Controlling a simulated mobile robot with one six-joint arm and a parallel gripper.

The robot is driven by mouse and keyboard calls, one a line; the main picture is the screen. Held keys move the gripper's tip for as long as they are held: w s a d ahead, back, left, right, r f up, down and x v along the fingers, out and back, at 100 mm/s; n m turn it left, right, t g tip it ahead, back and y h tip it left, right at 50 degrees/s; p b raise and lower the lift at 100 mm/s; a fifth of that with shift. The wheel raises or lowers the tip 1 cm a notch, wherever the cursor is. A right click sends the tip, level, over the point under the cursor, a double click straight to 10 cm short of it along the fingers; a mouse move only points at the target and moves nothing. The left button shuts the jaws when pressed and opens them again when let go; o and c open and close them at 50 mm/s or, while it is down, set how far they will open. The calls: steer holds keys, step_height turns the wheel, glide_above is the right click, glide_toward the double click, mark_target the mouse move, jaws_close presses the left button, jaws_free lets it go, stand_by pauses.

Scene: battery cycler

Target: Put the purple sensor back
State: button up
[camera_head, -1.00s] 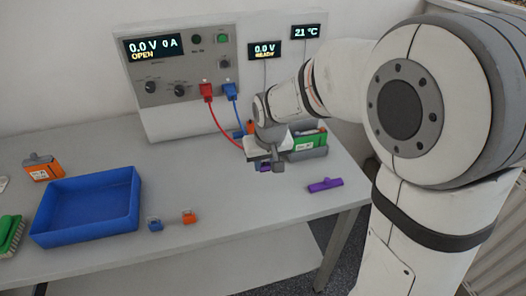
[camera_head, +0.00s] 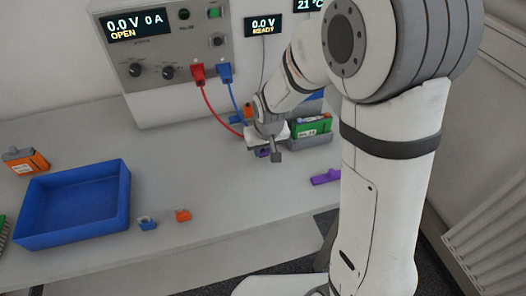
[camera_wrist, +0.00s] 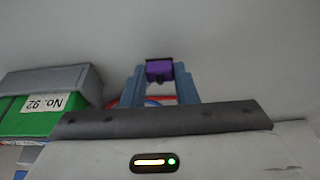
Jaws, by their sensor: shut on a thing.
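A small purple block (camera_wrist: 159,70), which I take for the purple sensor, is between the blue-grey fingertips of my gripper (camera_wrist: 160,82) in the wrist view. My gripper is shut on it. In the head view my gripper (camera_head: 267,152) is low over the bench, left of the grey holder, and a bit of the purple block (camera_head: 263,153) shows beneath it. I cannot tell whether the block touches the bench. A separate purple T-shaped piece (camera_head: 326,177) lies on the bench near its right edge.
A green battery (camera_head: 311,124) sits in a grey holder (camera_head: 310,139) close beside my gripper; its label reads No. 92 in the wrist view. Red and blue leads run from the cycler (camera_head: 165,50). A blue tray (camera_head: 72,238) and orange and blue clips stand left. The bench middle is clear.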

steer(key=shift+f, duration=0.9)
steer(key=shift+f, duration=0.25)
steer(key=o, duration=1)
steer(key=shift+r, duration=0.1)
steer(key=shift+o, duration=0.2)
steer(key=shift+r, duration=0.15)
